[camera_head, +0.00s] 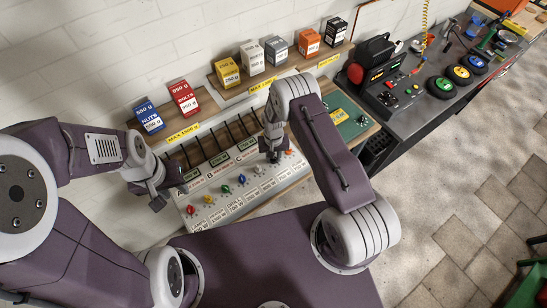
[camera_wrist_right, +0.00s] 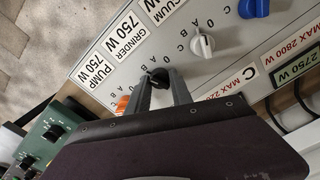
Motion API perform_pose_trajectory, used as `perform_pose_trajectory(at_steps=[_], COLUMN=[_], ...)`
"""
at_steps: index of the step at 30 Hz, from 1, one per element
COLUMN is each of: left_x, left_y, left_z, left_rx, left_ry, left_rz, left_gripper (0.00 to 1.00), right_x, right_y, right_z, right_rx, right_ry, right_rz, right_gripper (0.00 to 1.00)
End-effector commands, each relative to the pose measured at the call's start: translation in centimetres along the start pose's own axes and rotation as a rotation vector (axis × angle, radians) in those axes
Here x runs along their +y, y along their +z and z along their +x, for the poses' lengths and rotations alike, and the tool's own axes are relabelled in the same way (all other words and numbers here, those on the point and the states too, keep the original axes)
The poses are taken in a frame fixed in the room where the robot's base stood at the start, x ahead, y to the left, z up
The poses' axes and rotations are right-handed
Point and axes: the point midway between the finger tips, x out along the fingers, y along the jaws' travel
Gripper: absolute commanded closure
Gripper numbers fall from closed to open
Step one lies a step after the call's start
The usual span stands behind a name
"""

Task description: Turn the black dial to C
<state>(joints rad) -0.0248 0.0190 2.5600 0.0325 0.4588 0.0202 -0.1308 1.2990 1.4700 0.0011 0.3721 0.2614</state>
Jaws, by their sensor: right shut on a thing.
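The black dial (camera_wrist_right: 158,78) sits on a pale control panel (camera_head: 300,172), between a white dial (camera_wrist_right: 202,45) and an orange dial (camera_wrist_right: 122,104). My right gripper (camera_wrist_right: 160,84) is shut on the black dial, one finger on each side. In the head view my right gripper (camera_head: 272,157) covers this dial. Small letters, 0, A, B and C, are printed around the dials. The fingers hide the black dial's pointer, so I cannot tell its setting. My left gripper (camera_head: 168,198) hangs by the panel's left end, fingers apart and empty.
Red (camera_head: 190,210), yellow, green and blue dials line the panel's left part. Black cables rise behind it. Boxes (camera_head: 185,97) stand on shelves above. A green unit (camera_head: 346,116) lies right of the panel. A dark bench (camera_head: 410,100) holds equipment further right.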

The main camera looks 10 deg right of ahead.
Motion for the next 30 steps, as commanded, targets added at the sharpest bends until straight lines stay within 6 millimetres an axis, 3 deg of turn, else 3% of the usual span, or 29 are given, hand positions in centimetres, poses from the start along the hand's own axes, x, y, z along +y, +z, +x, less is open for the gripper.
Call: perform_pose_trajectory(at_steps=[15,30], left_x=[-0.1,-0.1], left_y=[0.5,0.6], left_z=[4.4,5.9], left_rx=[0.0,0.0], left_ry=[0.0,0.0], left_rz=[0.0,0.0], left_gripper=[0.64,0.64], right_x=[0.0,0.0], right_y=[0.0,0.0], right_z=[0.3,0.0], right_rx=[0.001,-0.001], right_ry=[0.0,0.0], right_rz=[-0.393,-0.61], right_gripper=[1.0,1.0])
